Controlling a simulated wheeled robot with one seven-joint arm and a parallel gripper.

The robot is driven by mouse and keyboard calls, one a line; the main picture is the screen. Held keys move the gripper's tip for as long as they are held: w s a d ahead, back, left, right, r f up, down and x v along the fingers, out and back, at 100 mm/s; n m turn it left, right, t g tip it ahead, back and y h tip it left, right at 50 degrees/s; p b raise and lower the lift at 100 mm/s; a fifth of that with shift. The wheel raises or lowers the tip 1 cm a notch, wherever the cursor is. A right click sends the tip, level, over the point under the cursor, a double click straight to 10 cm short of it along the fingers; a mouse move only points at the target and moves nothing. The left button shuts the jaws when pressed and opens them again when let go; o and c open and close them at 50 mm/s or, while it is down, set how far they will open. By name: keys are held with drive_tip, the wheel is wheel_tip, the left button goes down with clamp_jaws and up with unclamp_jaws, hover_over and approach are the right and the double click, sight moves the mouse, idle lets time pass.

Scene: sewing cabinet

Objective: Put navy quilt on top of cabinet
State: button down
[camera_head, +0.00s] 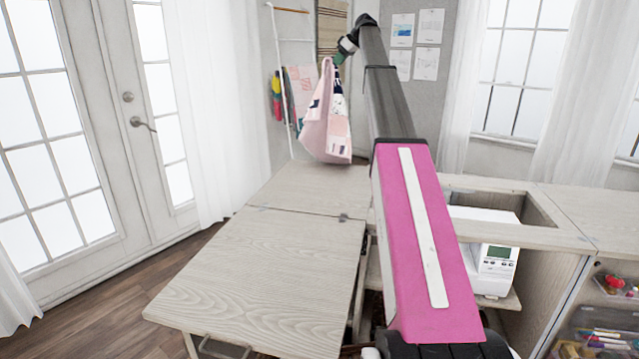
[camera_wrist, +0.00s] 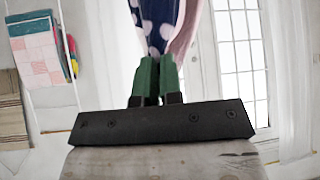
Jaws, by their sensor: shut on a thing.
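The navy quilt (camera_head: 328,120) hangs bunched from my gripper (camera_head: 339,58) in the head view. It shows pink, white and dark navy patches. In the wrist view, its navy cloth with white dots (camera_wrist: 158,22) and a pink part rise from between the green fingers of my gripper (camera_wrist: 155,62), which are shut on it. The pale wood cabinet (camera_head: 270,265) has its top spread out below. The quilt's lower end overlaps the far part of that top in the picture; I cannot tell whether they touch.
A white ladder rack (camera_head: 283,85) with hanging cloths stands behind, left of the quilt. A white sewing machine (camera_head: 492,250) sits in the cabinet's right part by an open well. The near left leaf is bare. Glass doors (camera_head: 60,160) are at the left.

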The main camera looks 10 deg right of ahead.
drive_tip(key=s+a+f, duration=0.7)
drive_tip(key=s+f, duration=0.7)
drive_tip(key=f, duration=0.1)
drive_tip(key=s+a+f, duration=0.8)
drive_tip(key=s+f, duration=0.6)
drive_tip(key=f, duration=0.1)
drive_tip(key=s+a+f, duration=0.7)
drive_tip(key=s+f, duration=0.7)
drive_tip(key=f, duration=0.1)
drive_tip(key=shift+s+a, duration=0.2)
drive_tip(key=shift+a, duration=0.05)
drive_tip(key=c, duration=0.9)
unclamp_jaws()
